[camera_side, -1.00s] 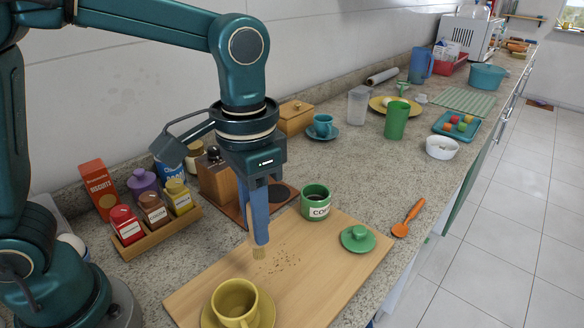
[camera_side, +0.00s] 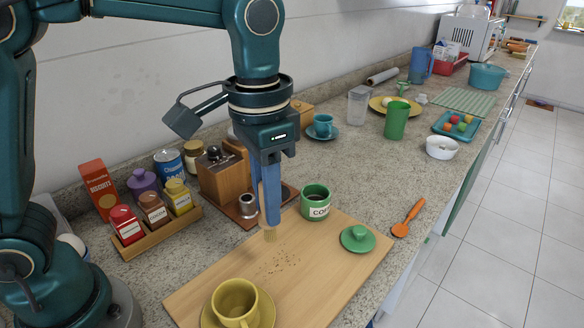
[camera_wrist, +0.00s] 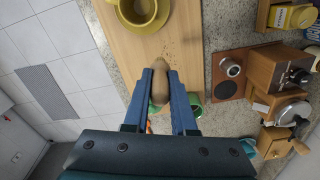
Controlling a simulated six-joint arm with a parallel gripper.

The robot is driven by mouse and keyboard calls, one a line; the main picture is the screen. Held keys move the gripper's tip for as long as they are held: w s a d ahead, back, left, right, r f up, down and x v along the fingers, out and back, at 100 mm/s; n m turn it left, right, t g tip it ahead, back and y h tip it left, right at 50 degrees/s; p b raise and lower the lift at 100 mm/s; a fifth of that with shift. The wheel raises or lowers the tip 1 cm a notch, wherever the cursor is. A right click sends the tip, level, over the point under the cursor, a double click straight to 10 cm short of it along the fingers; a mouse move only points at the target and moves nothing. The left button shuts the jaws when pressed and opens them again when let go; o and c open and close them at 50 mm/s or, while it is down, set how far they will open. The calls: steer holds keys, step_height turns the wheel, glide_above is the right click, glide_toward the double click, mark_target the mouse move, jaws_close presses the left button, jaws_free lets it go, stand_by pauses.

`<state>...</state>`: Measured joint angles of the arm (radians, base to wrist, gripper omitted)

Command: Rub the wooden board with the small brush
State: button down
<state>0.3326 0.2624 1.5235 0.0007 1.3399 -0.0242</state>
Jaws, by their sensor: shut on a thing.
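My gripper (camera_side: 271,212) points down over the wooden board (camera_side: 325,258). It is shut on the small brush, whose light bristles (camera_side: 270,236) show below the blue fingers in the side view. The bristle tips are at or just above the board; I cannot tell if they touch. In the wrist view the brush's tan wooden handle (camera_wrist: 159,80) sits between the two fingers. Dark crumbs (camera_side: 275,266) lie scattered on the board, in front of the brush.
A yellow cup (camera_side: 234,298) on a saucer stands at the board's near end. A green canister (camera_side: 316,203) and its green lid (camera_side: 358,238) are at the far end. A coffee grinder (camera_side: 222,178) and a spice tray (camera_side: 165,228) stand to the left. An orange spoon (camera_side: 408,219) lies right.

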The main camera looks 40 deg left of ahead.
steer(key=w+a+f, duration=0.1)
steer(key=w+a, duration=0.1)
steer(key=w, duration=0.6)
steer(key=shift+n, duration=0.3)
steer(key=shift+f, duration=3.6)
steer(key=shift+s+f, duration=0.35)
steer(key=shift+f, duration=0.35)
steer(key=shift+s, duration=4.5)
steer(key=shift+s+d, duration=0.2)
steer(key=shift+w+d, duration=0.1)
steer(key=shift+d, duration=0.25)
steer(key=shift+w+a, duration=0.1)
steer(key=shift+w, duration=4.9)
steer(key=shift+d, duration=0.45)
steer(key=shift+s+r, duration=0.1)
steer(key=shift+s, duration=5.05)
step_height(320, 180, up, 2)
steer(key=shift+w+r, duration=0.1)
steer(key=shift+r, duration=2.85)
